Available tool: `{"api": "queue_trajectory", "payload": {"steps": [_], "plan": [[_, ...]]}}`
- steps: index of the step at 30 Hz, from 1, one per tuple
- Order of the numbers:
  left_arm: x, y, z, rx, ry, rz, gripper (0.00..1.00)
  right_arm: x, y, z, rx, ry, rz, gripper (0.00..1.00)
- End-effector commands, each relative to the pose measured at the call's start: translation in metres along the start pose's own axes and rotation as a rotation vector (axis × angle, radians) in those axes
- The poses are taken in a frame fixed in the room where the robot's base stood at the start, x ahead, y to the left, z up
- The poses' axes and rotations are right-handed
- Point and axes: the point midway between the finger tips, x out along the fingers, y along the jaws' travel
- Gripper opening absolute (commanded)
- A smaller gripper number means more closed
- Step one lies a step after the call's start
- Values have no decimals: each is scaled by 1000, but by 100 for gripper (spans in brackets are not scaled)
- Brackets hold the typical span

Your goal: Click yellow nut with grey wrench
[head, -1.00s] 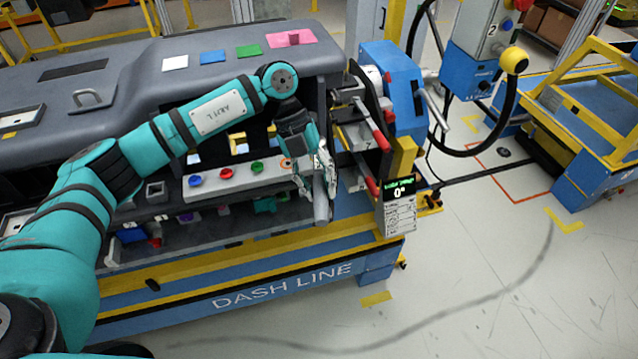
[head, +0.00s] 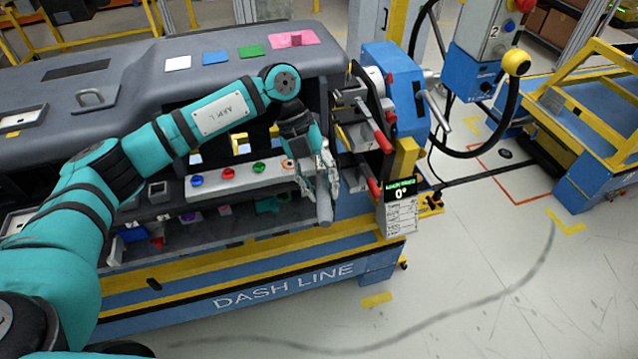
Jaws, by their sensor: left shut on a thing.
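My left gripper (head: 322,178) is shut on a grey bar-like tool, which looks like the grey wrench (head: 324,210). The tool's round end points down and toward me, below the fingers. The rest of it is hidden by the gripper and wrist. The gripper is at the right end of the dashboard module, just left of the clamp with red handles. I cannot pick out the yellow nut clearly. My right gripper is not in view.
A grey strip with coloured buttons (head: 228,178) lies left of the gripper. The blue fixture (head: 392,85) with red handles (head: 380,140) stands close on the right. Floor at the right front is clear.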

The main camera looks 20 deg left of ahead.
Motion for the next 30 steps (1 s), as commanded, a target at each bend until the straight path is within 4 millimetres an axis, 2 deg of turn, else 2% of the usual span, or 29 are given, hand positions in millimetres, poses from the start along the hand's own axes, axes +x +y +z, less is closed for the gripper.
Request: {"api": "queue_trajectory", "payload": {"steps": [8, 30], "plan": [[-3, -2, -1, -14, -5, -4, 0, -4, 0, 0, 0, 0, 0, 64], [-42, -18, -18, -10, -6, -7, 0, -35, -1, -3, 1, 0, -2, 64]]}}
